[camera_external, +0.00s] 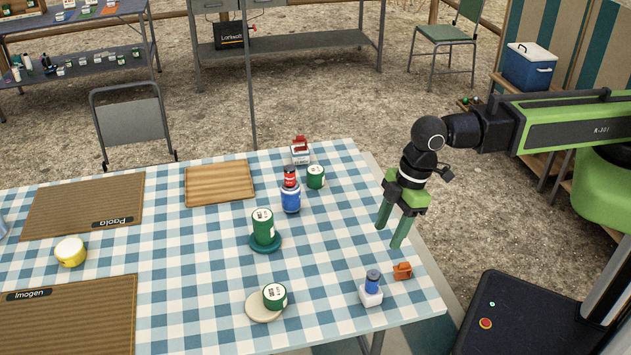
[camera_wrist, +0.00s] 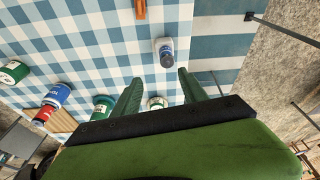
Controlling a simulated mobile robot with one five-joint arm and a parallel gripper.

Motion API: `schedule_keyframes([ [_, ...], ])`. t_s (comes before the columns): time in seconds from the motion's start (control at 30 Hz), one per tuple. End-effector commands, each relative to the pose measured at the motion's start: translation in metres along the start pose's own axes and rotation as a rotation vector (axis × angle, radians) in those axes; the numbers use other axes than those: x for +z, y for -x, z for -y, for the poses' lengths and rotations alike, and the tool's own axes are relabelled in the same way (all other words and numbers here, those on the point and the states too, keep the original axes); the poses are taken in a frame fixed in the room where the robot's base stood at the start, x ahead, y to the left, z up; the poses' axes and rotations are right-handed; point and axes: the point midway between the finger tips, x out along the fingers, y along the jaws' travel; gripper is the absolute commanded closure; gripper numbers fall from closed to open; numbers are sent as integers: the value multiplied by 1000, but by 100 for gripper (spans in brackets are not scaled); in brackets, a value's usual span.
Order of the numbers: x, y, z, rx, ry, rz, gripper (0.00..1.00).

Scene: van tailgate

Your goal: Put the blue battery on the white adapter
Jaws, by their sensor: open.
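A small blue cylinder, which looks like the blue battery (camera_external: 373,277), stands upright on a white block, which looks like the white adapter (camera_external: 370,296), near the table's front right corner. In the wrist view the white adapter (camera_wrist: 163,45) lies just beyond my fingertips, with the dark blue battery (camera_wrist: 167,60) on it. My gripper (camera_external: 389,236) is open and empty, pointing down above the right edge of the table, apart from the battery. In the wrist view its green fingers (camera_wrist: 160,80) are spread with nothing between them.
An orange piece (camera_external: 402,271) lies right of the adapter. Green cans stand on a teal disc (camera_external: 265,247) and a cream disc (camera_external: 256,308). A blue can (camera_external: 291,202) carries a red one. Behind are a wooden board (camera_external: 219,183) and a red-topped white block (camera_external: 300,157).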

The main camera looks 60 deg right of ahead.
Motion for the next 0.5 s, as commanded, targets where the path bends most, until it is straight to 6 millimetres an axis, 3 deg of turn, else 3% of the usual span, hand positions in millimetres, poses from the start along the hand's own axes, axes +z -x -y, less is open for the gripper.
schedule_keyframes([
  [0.07,22,5,-47,20,-94,24,49],
  [0.17,76,16,-131,55,-290,77,49],
  [0.2,103,23,-165,70,-379,100,49],
  [0.3,175,40,-232,96,-591,154,49],
  [0.4,238,56,-275,112,-764,199,49],
  [0.5,281,68,-298,122,-878,227,49],
])
